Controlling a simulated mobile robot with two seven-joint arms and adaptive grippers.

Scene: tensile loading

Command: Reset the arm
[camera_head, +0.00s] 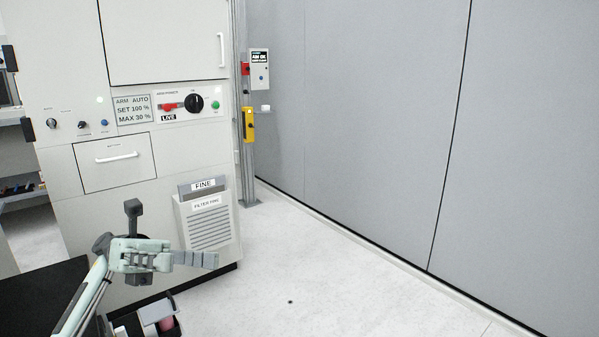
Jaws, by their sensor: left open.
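The pale machine cabinet has a control panel (180,104) marked arm power. On the panel are a red handle (170,107) above a tag reading LIVE, a black rotary knob (194,103) and a green button (215,105). A display (133,109) left of them reads ARM AUTO, SET 100 %, MAX 30 %. My left gripper (211,260) is open, in front of the cabinet's lower part, well below the panel and touching none of its controls. No object shows in it. My right gripper is not in view.
A drawer (115,172) and a filter box (207,222) labelled FINE are on the cabinet front. A post to the right carries a small display box (259,69) and a yellow device (249,124). A container (158,315) stands at the bottom. Floor (330,280) on the right is clear.

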